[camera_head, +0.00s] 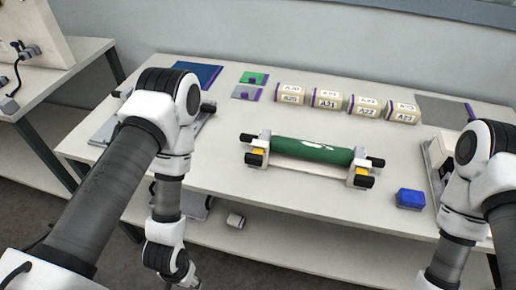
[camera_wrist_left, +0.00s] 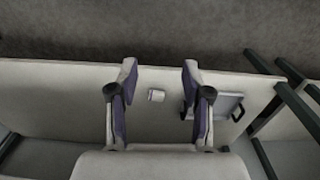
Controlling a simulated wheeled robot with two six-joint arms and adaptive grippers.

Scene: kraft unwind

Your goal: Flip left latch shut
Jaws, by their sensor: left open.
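A green roll (camera_head: 312,149) lies across a white stand on the table in the head view. The left end of the stand carries the left latch (camera_head: 257,150), with black and yellow parts. A similar right latch (camera_head: 362,170) is at the other end. Whether either latch is shut is too small to tell. My left gripper (camera_wrist_left: 161,76) is open and empty in the left wrist view, with the lower shelf below it. It is well away from the latch, low in front of the table. My right gripper is out of view; only its arm shows.
A blue block (camera_head: 410,199) lies right of the stand. The lower shelf holds a small white roll (camera_wrist_left: 156,95) and a tray (camera_wrist_left: 226,104). The table in front of the stand is clear.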

